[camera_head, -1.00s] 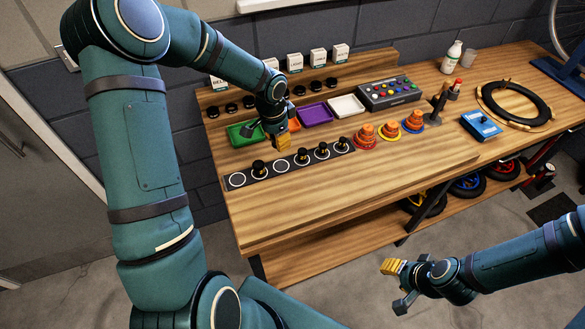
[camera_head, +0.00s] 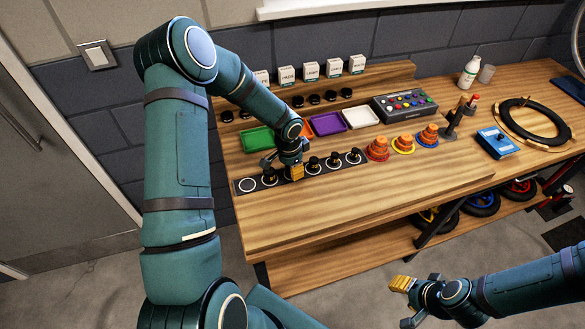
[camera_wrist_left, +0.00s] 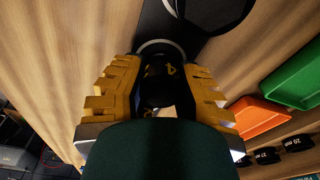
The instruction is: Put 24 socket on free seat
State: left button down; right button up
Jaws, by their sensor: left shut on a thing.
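My left gripper (camera_head: 291,172) is over the black seat strip (camera_head: 303,178), at the third seat from the left. It is shut on a dark socket (camera_wrist_left: 160,85) with a yellow mark, partly readable as a 4. In the wrist view a white seat ring (camera_wrist_left: 160,47) shows just beyond the socket; I cannot tell whether the socket touches the strip. A socket (camera_head: 269,177) stands on the second seat, and several more (camera_head: 333,160) stand right of the gripper. My right gripper (camera_head: 404,302) hangs off the bench front; its jaw opening is unclear.
Green (camera_head: 257,139), purple (camera_head: 328,122) and white (camera_head: 361,118) trays lie behind the strip. Black caps (camera_head: 314,99) and white boxes (camera_head: 311,71) line the back shelf. Orange stacked cones (camera_head: 378,150) stand to the right. The bench front (camera_head: 340,205) is clear.

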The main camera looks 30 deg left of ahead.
pick_arm(q)
jog(key=shift+f, duration=0.15)
jog(key=c, duration=0.8)
grip_release()
jog(key=shift+r, duration=0.25)
notch_tip(320, 180, up, 12)
jog(key=s, duration=0.1)
jog(key=shift+a+p, duration=0.2)
jog(key=shift+p, duration=0.25)
jog(key=shift+s+f, duration=0.1)
jog(key=shift+s, duration=0.05)
